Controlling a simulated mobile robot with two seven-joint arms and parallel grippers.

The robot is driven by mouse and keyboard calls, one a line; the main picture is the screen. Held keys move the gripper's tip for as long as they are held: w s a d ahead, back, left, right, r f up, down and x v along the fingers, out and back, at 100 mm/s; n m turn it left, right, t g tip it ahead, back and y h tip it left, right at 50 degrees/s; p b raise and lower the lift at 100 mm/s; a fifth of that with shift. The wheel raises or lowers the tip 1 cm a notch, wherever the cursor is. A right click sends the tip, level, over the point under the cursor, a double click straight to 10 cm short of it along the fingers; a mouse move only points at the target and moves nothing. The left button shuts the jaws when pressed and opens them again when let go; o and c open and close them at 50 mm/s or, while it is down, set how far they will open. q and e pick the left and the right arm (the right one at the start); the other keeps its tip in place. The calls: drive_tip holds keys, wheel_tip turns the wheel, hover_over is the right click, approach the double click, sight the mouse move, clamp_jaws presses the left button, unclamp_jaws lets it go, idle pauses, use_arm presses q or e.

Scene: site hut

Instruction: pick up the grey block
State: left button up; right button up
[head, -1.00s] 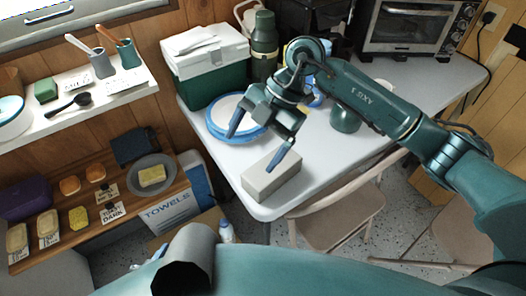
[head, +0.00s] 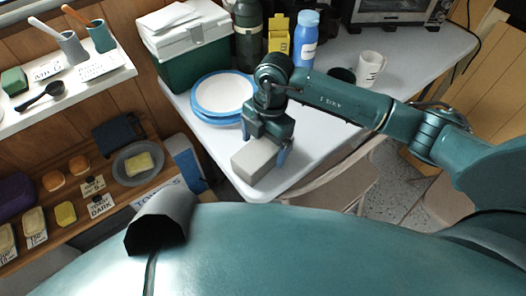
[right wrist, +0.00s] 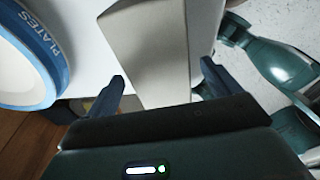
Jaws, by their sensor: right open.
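The grey block (head: 254,160) is a pale rectangular box lying near the front corner of the white table (head: 310,150). My right gripper (head: 264,148) is open and low over it, with a finger towards each side of the block. The gripper hides part of the block's far end. In the right wrist view the block (right wrist: 152,40) shows between the two spread fingers of the right gripper (right wrist: 162,75), with a gap on either side near the tips. My left gripper is not in view.
A stack of blue-rimmed plates (head: 222,95) stands close behind the block; it also shows in the right wrist view (right wrist: 40,75). Behind are a green-and-white cooler (head: 190,50), a blue bottle (head: 304,40) and a white mug (head: 370,68). A folding chair (head: 330,188) stands at the table's front edge.

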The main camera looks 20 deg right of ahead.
drive_tip(key=shift+s+a+f, duration=0.1)
drive_tip(key=shift+f, duration=0.6)
drive_tip(key=shift+s+a+f, duration=0.1)
drive_tip(key=shift+f, duration=0.6)
drive_tip(key=shift+c, duration=0.4)
drive_tip(key=shift+w, duration=0.1)
drive_tip(key=c, duration=1.8)
drive_tip(key=shift+w+r, duration=0.1)
drive_tip(key=shift+r, duration=0.1)
drive_tip(key=shift+c, duration=0.2)
